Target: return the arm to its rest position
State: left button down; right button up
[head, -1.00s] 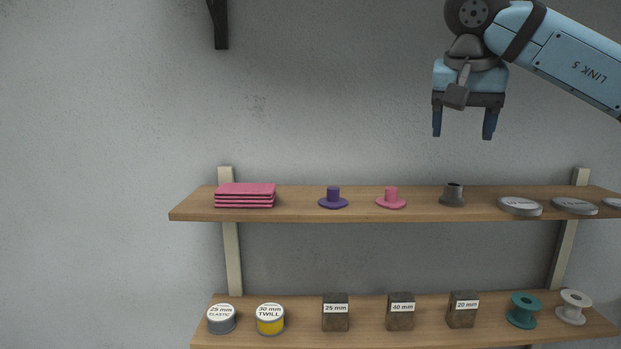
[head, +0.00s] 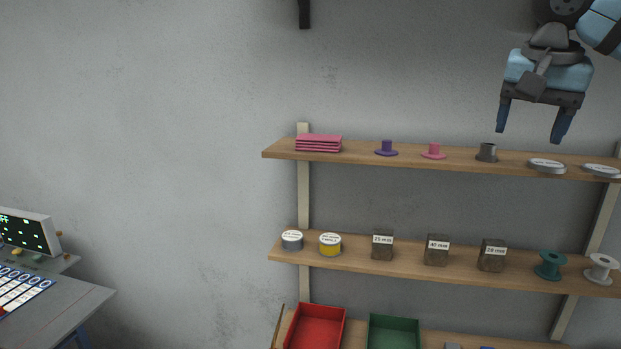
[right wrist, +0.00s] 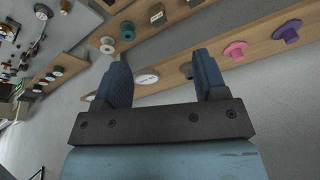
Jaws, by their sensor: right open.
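My right gripper (head: 530,118) is at the upper right of the head view, in front of the wall and above the top shelf. Its two fingers point down, stand apart and hold nothing. The right wrist view shows the same open fingers (right wrist: 163,80) with a clear gap between them; shelf items lie beyond, not between them. A dark piece at the top edge of the head view cannot be identified. My left gripper is not in view.
The middle shelf (head: 340,259) holds tins, labelled boxes and spools. Red (head: 314,328) and green (head: 393,333) bins stand below. A console (head: 60,295) is at left. Wall space between is clear.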

jog(key=w+a+f+g+y, duration=0.2)
jog(key=w+a+f+y, duration=0.1)
jog(key=a+f, duration=0.6)
jog(key=s+a+f+m+g+y, duration=0.2)
jog(key=s+a+f+m+y, duration=0.2)
jog(key=a+f+m+y, duration=0.5)
jog(key=s+a+f+m+g+y, duration=0.25)
jog(key=a+f+m+y, duration=0.45)
jog(key=a+y, duration=0.35)
jog(key=s+d+f+m+t+h, duration=0.1)
jog(key=d+f+m+t+h, duration=0.45)
jog(key=f+m+t, duration=0.85)
jog(key=d+f+m+t+h, duration=0.4)
jog(key=f+m+t+h, duration=0.4)
jog(key=m, duration=1.2)
jog(key=s+d+f+m+g+h, duration=0.1)
jog(key=s+d+f+m+g, duration=0.1)
jog(key=s+f+m, duration=0.2)
jog(key=s+d+f+m+g+h, duration=0.2)
jog(key=s+d+f+m+g, duration=0.1)
jog(key=s+f, duration=0.4)
jog(key=s+d+f+m+g+h, duration=0.1)
jog(key=s+d+f+m+g, duration=0.1)
jog(key=s+f+m, duration=0.3)
notch_tip(320, 180, down, 5)
jog(key=shift+s+d+r+g+h, duration=0.15)
jog(key=shift+s+d+g+h, duration=0.25)
jog(key=shift+s, duration=0.3)
jog(key=shift+a, duration=0.1)
